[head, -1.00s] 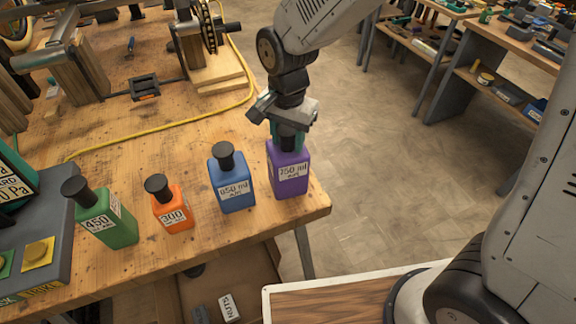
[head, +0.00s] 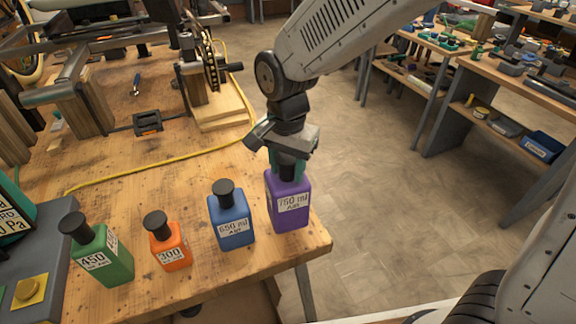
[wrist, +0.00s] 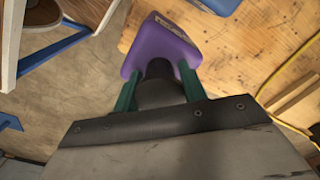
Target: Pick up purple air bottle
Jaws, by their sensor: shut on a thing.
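The purple air bottle (head: 288,203), labelled 750 ml, stands upright at the right corner of the wooden bench. My gripper (head: 288,165) is above it, with its green fingers shut on the bottle's dark neck or cap. In the wrist view, the purple bottle (wrist: 160,50) shows beyond the gripper (wrist: 158,85), its dark neck between the two green fingers. Whether the bottle's base touches the bench is hard to tell.
A blue bottle (head: 231,222) stands close to the left of the purple one. An orange bottle (head: 168,245) and a green bottle (head: 103,258) stand further left. A yellow cable (head: 150,168) lies behind them. Open floor (head: 390,200) is to the right.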

